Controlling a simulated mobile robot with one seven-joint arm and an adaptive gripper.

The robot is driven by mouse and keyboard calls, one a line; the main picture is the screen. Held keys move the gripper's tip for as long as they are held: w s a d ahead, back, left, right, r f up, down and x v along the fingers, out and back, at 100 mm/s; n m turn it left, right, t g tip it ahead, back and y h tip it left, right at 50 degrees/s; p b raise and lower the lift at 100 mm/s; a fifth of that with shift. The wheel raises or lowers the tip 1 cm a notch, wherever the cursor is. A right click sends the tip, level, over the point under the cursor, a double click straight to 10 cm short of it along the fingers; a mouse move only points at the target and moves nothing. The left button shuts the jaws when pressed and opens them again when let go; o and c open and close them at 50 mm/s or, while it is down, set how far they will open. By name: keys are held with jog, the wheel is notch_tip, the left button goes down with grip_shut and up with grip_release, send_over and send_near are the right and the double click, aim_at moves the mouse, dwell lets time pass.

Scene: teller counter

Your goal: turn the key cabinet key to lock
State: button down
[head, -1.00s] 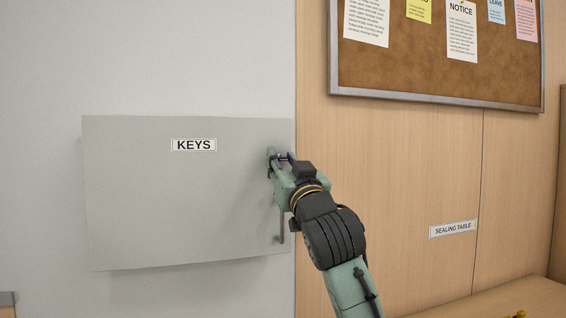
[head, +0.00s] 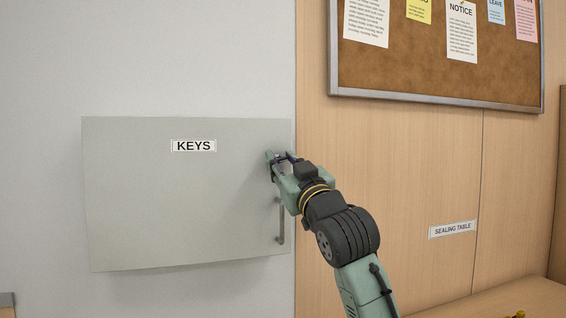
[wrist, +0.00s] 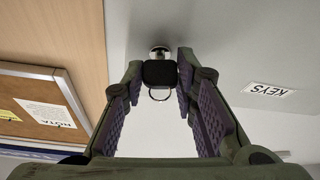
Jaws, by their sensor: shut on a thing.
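The grey key cabinet (head: 150,205) with a KEYS label (head: 194,146) hangs on the wall, its door flat and shut. In the wrist view the key (wrist: 159,73) has a black head with a metal ring below it, and it sits in a round silver lock (wrist: 159,51) on the door. My gripper (head: 279,157) is at the upper right of the door, and in the wrist view its fingertips (wrist: 160,75) are closed on the two sides of the key's head. In the head view the gripper hides the key and lock.
A bar handle (head: 281,222) stands out from the door just below my gripper. A framed cork board (head: 430,65) with notices hangs at the upper right. A SEALING TABLE sign (head: 453,229) is on the wood panel, above a wooden surface (head: 500,300) at the lower right.

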jog(key=n+g+y, duration=0.1)
jog(key=n, duration=0.2)
jog(key=n+g+y, duration=0.1)
jog(key=n, duration=0.2)
jog(key=shift+d+r+n+y+p, duration=0.15)
jog(key=shift+n+y+p, duration=0.15)
jog(key=shift+p, duration=0.05)
jog(key=n+g+y+p, duration=0.1)
jog(key=n+g, duration=0.1)
jog(key=n, duration=0.2)
jog(key=shift+n, duration=0.3)
jog(key=n+g+p, duration=0.1)
jog(key=n, duration=0.3)
jog(key=shift+r+g, duration=0.15)
jog(key=shift+g, duration=0.25)
jog(key=shift+n+g+h+p, duration=0.45)
jog(key=shift+n+p, duration=0.4)
jog(key=shift+n, duration=0.85)
jog(key=c, duration=1.3)
grip_release()
jog(key=shift+d, duration=0.1)
